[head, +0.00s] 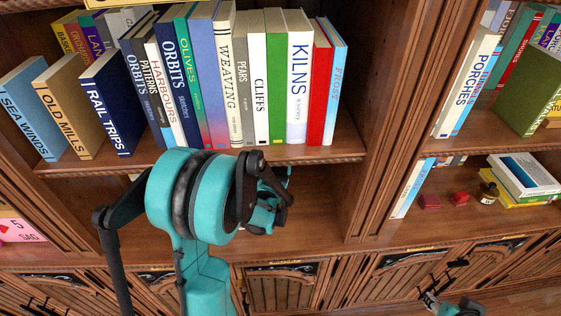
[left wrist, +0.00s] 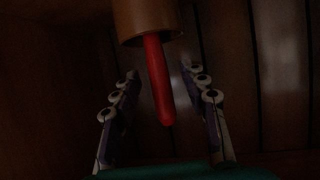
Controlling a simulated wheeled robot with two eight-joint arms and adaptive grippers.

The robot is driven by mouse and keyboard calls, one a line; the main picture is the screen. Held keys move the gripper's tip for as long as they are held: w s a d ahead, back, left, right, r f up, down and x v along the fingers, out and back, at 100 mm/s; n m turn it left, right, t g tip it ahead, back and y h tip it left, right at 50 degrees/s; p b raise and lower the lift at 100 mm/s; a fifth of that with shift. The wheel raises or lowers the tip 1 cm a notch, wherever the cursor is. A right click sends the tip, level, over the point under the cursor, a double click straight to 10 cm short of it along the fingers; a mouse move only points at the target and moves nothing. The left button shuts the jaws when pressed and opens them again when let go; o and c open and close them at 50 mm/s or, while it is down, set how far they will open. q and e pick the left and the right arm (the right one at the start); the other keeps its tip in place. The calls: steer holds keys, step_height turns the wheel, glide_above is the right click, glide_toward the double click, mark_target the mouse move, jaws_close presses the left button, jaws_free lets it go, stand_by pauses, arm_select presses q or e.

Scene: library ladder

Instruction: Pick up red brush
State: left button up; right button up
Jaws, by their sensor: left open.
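The red brush (left wrist: 157,80) shows in the dark left wrist view as a smooth red handle sticking out of a brown round cup (left wrist: 146,20). The rest of the brush is hidden in the cup. My left gripper (left wrist: 160,70) is open, with one finger on each side of the handle and clear gaps to both. In the head view my left gripper (head: 268,205) reaches into the lower shelf, largely behind my teal wrist; brush and cup are hidden there. My right gripper (head: 440,296) is small at the bottom right, away from the shelves, its jaws unclear.
A row of upright books (head: 265,85) fills the shelf above my left arm. The shelf edge (head: 330,146) runs just above my wrist. A wooden divider (head: 385,120) stands to the right. The right lower shelf holds stacked books (head: 524,176), a small bottle (head: 488,193) and small red items (head: 430,201).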

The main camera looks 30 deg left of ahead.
arm_select(q)
steer(key=shift+w+a+f, duration=0.25)
steer(key=shift+w+a, duration=0.05)
steer(key=shift+w, duration=0.25)
steer(key=shift+s+r, duration=0.1)
steer(key=shift+c, duration=1.3)
jaws_close()
